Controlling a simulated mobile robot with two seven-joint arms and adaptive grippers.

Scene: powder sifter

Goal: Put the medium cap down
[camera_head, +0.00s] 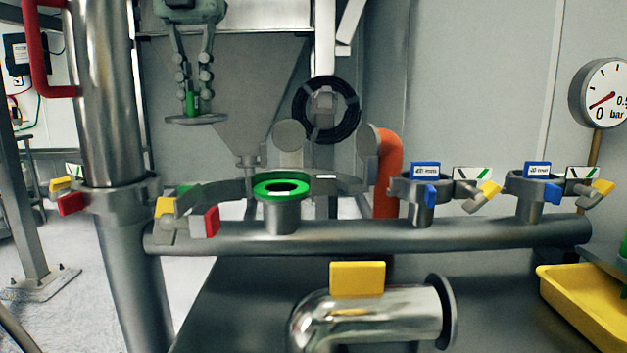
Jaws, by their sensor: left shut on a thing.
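My left gripper (192,92) hangs down from the top of the view, left of the middle. It is shut on the green grip of a cap (196,119), a flat grey disc held level in the air. This looks like the medium cap. Below and to the right, a short pipe port with a green ring (281,188) stands on the horizontal pipe. The port is uncovered, and an open grey clamp (224,189) sits around it. The cap is clear of the port and touches nothing below it. My right gripper is not in view.
The horizontal pipe (365,236) carries two ports at right with blue-tagged clamps (425,170) (537,169). A yellow tray (585,305) lies at the lower right. A steel elbow (370,318) is in front. A tall steel column (103,90) stands at left. The dark table (240,310) has bare room.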

